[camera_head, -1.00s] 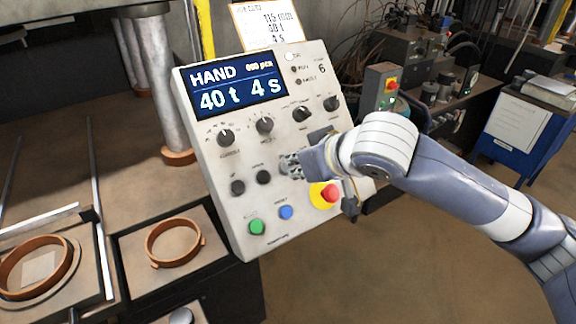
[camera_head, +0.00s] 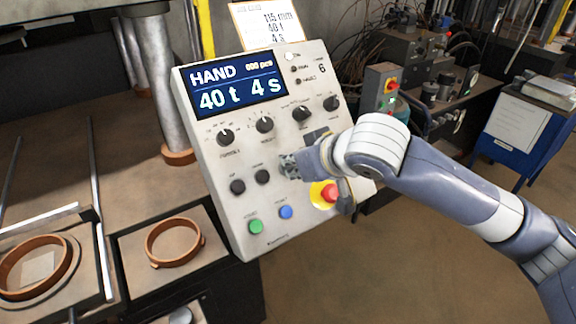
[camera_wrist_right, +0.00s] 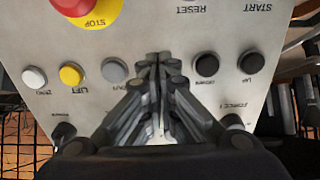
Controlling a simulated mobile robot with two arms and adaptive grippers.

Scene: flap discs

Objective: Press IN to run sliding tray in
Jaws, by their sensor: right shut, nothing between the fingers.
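The tilted control panel (camera_head: 215,140) stands in the middle of the head view, its screen reading HAND, 40 t, 4 s. My right gripper (camera_head: 286,165) is shut and empty, its fingertips at the button row just right of the black DOWN button (camera_head: 263,177). In the wrist view the shut fingers (camera_wrist_right: 158,62) point at the panel between the grey OUT button (camera_wrist_right: 116,69) and the black DOWN button (camera_wrist_right: 206,65). The fingers hide that spot, so no IN label shows, and I cannot tell whether they touch. My left gripper is out of view.
The red emergency stop (camera_head: 330,192) lies just below my right wrist; green START (camera_head: 255,227) and blue RESET (camera_head: 286,212) sit lower. Brown rings lie on plates at left (camera_head: 62,295) and beside the panel (camera_head: 130,245). A steel column (camera_head: 158,85) stands behind.

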